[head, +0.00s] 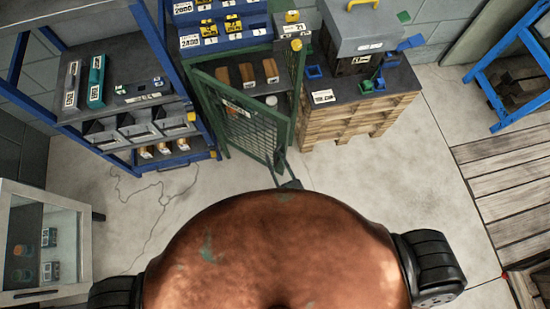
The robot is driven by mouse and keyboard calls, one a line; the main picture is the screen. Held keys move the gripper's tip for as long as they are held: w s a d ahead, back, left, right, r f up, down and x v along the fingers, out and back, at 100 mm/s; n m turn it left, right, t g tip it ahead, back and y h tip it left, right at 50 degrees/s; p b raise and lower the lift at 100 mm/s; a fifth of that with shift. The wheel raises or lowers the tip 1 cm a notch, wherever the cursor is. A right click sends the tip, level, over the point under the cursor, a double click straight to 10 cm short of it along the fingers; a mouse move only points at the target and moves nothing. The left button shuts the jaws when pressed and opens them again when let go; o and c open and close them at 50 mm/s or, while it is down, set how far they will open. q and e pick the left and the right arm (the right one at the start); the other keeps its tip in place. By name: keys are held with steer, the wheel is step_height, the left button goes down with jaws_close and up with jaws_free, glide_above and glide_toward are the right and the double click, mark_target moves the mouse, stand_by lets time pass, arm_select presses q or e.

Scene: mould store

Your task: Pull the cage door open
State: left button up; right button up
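The green cage (297,95) stands at the back centre. Its mesh door (245,125) stands ajar, angled out from the cage toward me, and the inside shows above the door's top edge. My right gripper (281,160) is at the free right edge of the door, low down, at or touching it. It is small and dark here, and I cannot tell whether its fingers are closed on a handle. My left gripper is not in view.
A blue rack (170,160) with bins stands close left of the cage. A wooden pallet stack (355,120) with a grey case (360,30) stands right. A glass-fronted cabinet (80,210) is at lower left. The floor (400,170) is clear right of the door; a thin cable lies left.

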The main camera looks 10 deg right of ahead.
steer(key=shift+s, duration=0.15)
steer(key=v, duration=0.7)
steer(key=shift+s, duration=0.1)
